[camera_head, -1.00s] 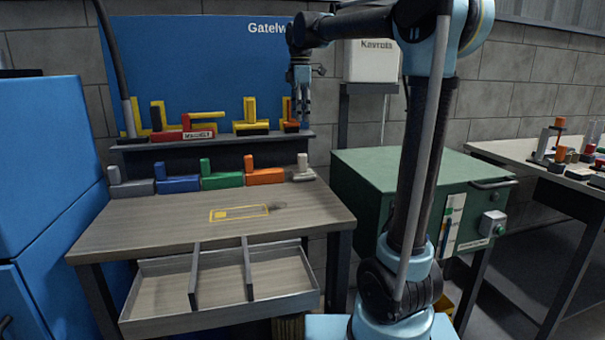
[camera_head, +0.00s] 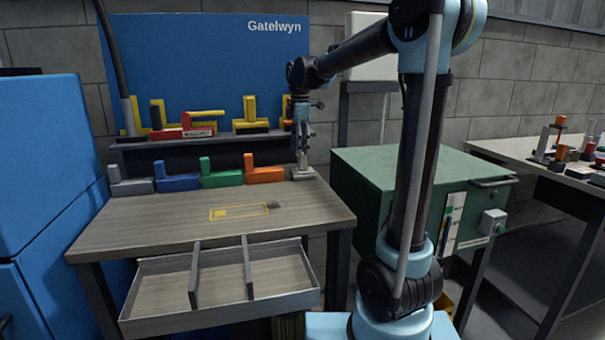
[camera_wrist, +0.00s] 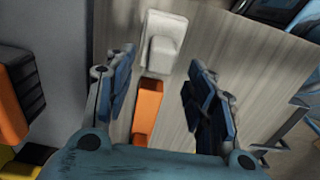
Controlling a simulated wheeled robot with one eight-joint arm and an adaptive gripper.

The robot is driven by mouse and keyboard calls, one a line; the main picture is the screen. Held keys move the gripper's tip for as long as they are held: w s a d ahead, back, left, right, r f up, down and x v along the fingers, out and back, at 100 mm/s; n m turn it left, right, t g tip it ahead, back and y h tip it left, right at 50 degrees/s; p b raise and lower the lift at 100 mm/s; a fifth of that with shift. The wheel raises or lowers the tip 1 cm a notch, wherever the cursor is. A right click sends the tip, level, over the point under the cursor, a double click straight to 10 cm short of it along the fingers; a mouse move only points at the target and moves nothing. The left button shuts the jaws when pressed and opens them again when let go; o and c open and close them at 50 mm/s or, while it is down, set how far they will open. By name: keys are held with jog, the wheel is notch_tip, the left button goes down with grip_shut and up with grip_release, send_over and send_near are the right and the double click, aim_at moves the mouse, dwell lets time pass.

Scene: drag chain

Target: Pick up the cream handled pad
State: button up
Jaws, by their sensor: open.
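The cream handled pad (camera_head: 303,175) stands at the right end of the row at the back of the wooden bench. In the wrist view the cream pad (camera_wrist: 163,45) shows its base and upright handle, beyond and between my fingertips. My gripper (camera_head: 303,160) hangs pointing down over the pad, its fingers around or just in front of the handle; the head view does not show which. In the wrist view my gripper (camera_wrist: 160,80) is open, with nothing clamped between its two fingers.
An orange handled pad (camera_head: 265,175) stands just left of the cream one, with green (camera_head: 222,175), blue (camera_head: 178,180) and grey (camera_head: 132,186) ones further left. A raised dark shelf (camera_head: 215,140) with yellow and red pieces is behind. The bench front (camera_head: 150,228) is mostly clear.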

aim_at(302, 158)
jog(key=shift+w+d+f, duration=0.1)
jog(key=shift+d+f, duration=0.1)
jog(key=shift+f, duration=1.05)
jog(key=shift+w+d+f, duration=0.1)
jog(key=shift+d+f, duration=0.1)
jog(key=shift+f, duration=1.05)
grip_shut()
